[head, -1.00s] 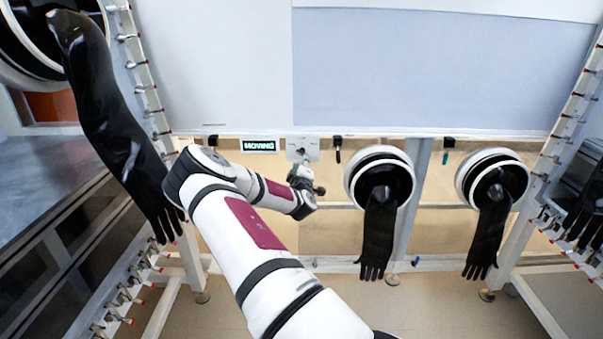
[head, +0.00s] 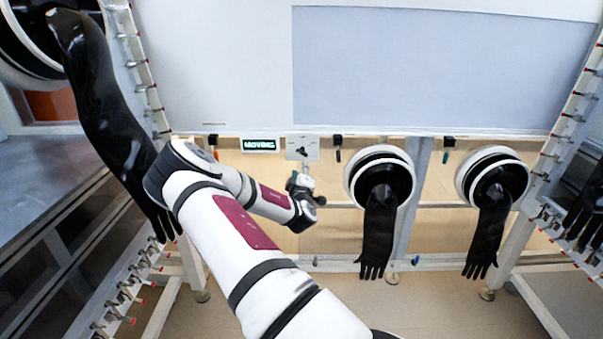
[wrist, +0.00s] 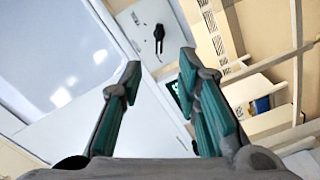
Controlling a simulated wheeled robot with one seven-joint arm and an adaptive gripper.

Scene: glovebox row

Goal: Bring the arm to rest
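My arm reaches forward from the bottom of the head view, with its elbow at the left beside a hanging black glove. My gripper (wrist: 158,85) shows in the wrist view with its two green-padded fingers spread apart and nothing between them. In the head view my gripper (head: 303,190) is small and dark, below a white plate with a black knob (head: 303,148). The knob (wrist: 158,38) shows beyond the fingertips in the wrist view, apart from them. A small display (head: 260,145) reading "MOVING" is left of the plate.
Black gloves hang from round white ports at the left (head: 105,110) and right of centre (head: 378,225), with another further right (head: 487,225). Racks of pegs stand at both sides. A large white panel (head: 220,60) fills the top. The floor at lower right is clear.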

